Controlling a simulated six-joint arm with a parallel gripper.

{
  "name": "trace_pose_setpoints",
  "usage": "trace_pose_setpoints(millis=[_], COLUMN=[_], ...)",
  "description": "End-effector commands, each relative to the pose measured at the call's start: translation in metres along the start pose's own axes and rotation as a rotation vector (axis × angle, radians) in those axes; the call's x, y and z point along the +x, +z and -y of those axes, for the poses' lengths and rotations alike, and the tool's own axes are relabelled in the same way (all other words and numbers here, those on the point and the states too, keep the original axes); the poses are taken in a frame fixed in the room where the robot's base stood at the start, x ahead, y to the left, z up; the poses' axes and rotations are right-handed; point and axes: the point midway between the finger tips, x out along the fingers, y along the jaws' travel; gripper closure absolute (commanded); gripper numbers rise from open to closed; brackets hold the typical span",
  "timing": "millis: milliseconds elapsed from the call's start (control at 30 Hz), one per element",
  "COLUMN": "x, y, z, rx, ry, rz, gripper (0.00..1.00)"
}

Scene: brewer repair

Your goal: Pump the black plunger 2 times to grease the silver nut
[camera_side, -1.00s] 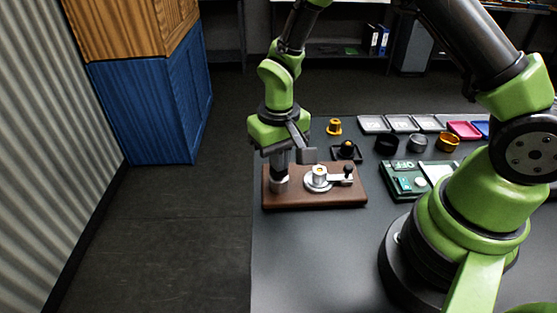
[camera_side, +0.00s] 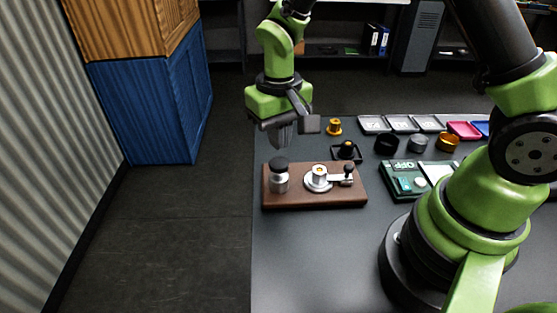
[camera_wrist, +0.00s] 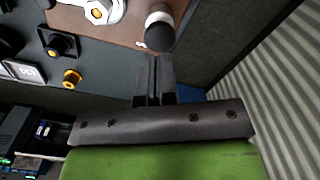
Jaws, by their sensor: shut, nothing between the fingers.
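The black plunger (camera_side: 279,163) tops a silver cylinder (camera_side: 279,183) at the left end of a brown wooden board. In the wrist view the plunger (camera_wrist: 160,32) is a dark round cap just beyond my fingertips. The silver nut (camera_side: 319,172) sits on a round silver base near the middle of the board; part of that silver assembly (camera_wrist: 103,10) shows at the wrist view's top edge. My gripper (camera_side: 283,143) is shut and empty, above the plunger and apart from it. Its fingers (camera_wrist: 154,62) are pressed together in the wrist view.
The brown board (camera_side: 300,203) lies on a dark table (camera_side: 300,255). A lever with a black knob (camera_side: 348,169) stands right of the nut. Behind are a black square fitting (camera_side: 347,152) and an orange part (camera_side: 334,127). A green box marked OFF (camera_side: 405,183) stands to the right.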

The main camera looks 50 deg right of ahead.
Motion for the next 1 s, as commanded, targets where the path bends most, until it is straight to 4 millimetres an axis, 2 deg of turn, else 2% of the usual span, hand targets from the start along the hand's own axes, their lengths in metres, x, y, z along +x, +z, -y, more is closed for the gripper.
trace_pose_setpoints(millis=[433, 1000], x=[-0.006, -0.061], y=[0.0, -0.001], z=[0.0, 0.0], rx=[-0.001, -0.001], ry=[0.0, -0.001], rz=[-0.002, -0.003], gripper=[1.0, 1.0])
